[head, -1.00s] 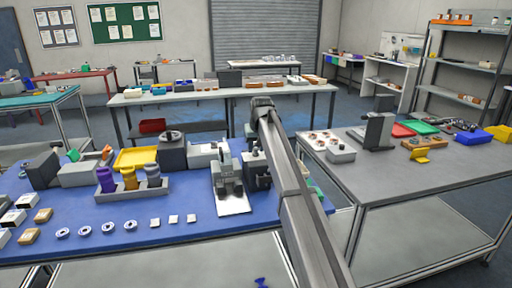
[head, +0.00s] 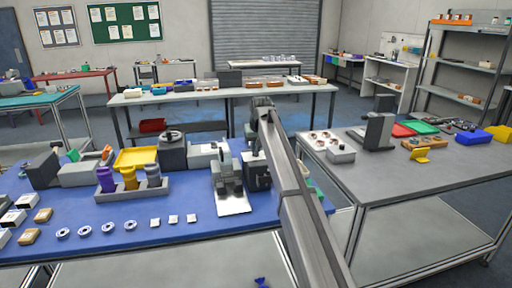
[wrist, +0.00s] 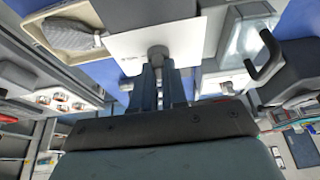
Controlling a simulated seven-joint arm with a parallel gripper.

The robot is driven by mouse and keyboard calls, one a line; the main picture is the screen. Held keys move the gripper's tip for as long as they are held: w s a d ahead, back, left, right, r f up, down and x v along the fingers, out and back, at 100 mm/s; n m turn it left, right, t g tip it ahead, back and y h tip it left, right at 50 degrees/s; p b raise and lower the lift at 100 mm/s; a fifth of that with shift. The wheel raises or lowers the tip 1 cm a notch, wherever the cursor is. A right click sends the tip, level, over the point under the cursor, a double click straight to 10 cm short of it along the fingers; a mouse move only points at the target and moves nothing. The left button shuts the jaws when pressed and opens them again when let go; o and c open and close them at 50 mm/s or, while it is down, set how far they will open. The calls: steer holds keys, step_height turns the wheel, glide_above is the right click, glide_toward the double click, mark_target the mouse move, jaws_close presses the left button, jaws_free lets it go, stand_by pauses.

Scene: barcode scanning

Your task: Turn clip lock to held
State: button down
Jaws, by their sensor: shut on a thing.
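In the wrist view, my gripper (wrist: 158,72) has its two dark fingers closed on a small grey round knob (wrist: 157,50). The knob stands out from a white plate (wrist: 188,42) with faint print; I take it to be the clip lock. Its turn position cannot be read, as the fingers cover much of it. In the head view, my arm hides the gripper and the knob. A dark device (head: 254,172) shows just left of the arm on the blue bench.
A grey stand with a white base plate (head: 234,204) is beside the device. A tray with bottles (head: 130,188) and a yellow bin (head: 136,158) are farther left. In the wrist view, a black handle (wrist: 266,60) rises close right of the gripper, and a beige tray (wrist: 50,38) is upper left.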

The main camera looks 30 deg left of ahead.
steer(key=shift+m, duration=0.3)
steer(key=m+h, duration=0.1)
steer(key=m, duration=0.2)
steer(key=shift+a+m+t, duration=0.15)
steer(key=shift+m+t, duration=0.25)
steer(key=m+h, duration=0.2)
steer(key=m, duration=0.2)
steer(key=shift+a+m, duration=0.15)
steer(key=shift+m, duration=0.15)
steer(key=m+h, duration=0.2)
steer(key=m, duration=0.2)
steer(key=shift+a, duration=0.1)
steer(key=m+h, duration=0.1)
steer(key=m, duration=0.3)
steer(key=shift+m+g, duration=0.3)
steer(key=shift+g, duration=0.1)
steer(key=shift+h, duration=0.3)
steer(key=c, duration=1.2)
jaws_free()
steer(key=shift+o, duration=0.2)
